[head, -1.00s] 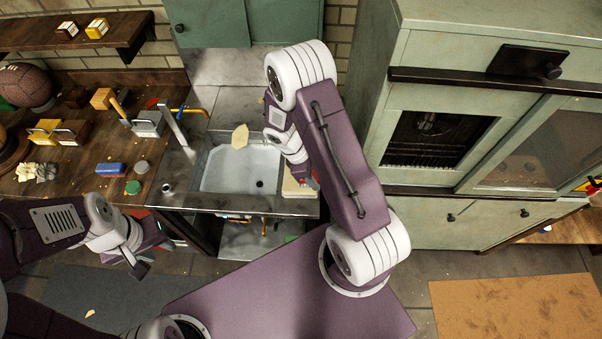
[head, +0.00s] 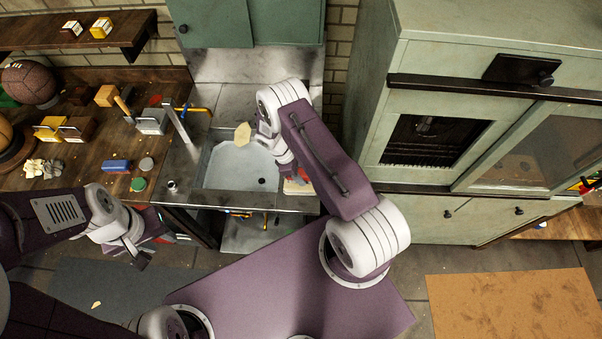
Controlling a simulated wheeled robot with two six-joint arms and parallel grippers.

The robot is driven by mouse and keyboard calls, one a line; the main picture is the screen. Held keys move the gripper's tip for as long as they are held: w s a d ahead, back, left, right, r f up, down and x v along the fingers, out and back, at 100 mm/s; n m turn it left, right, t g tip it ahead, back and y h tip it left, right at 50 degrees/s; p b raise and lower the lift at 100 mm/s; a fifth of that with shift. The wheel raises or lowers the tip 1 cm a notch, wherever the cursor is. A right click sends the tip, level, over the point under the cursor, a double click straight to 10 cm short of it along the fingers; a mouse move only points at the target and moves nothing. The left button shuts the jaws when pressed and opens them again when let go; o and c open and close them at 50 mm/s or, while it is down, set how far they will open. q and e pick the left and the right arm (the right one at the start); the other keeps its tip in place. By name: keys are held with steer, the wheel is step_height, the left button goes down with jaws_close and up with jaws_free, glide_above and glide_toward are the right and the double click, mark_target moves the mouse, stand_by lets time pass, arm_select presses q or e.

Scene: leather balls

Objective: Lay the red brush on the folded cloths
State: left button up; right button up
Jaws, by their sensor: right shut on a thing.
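The folded cloths (head: 296,189) are a pale stack on the right end of the sink counter, partly hidden by my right arm. My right gripper (head: 300,177) is over this stack, mostly covered by its own wrist. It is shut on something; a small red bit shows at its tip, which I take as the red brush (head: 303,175). Whether the brush touches the cloths cannot be seen. My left gripper (head: 150,250) hangs low in front of the wooden counter, with its fingers apart and nothing seen between them.
The white sink (head: 235,170) lies left of the cloths, with a pale sponge-like piece (head: 243,134) at its back edge. A blue block (head: 116,166), a green disc (head: 138,184) and balls (head: 28,83) are on the wooden counter. A green cabinet (head: 440,130) stands to the right.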

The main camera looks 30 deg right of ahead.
steer(key=shift+s+f, duration=0.1)
steer(key=shift+f, duration=0.1)
steer(key=o, duration=1.2)
steer(key=shift+r, duration=0.1)
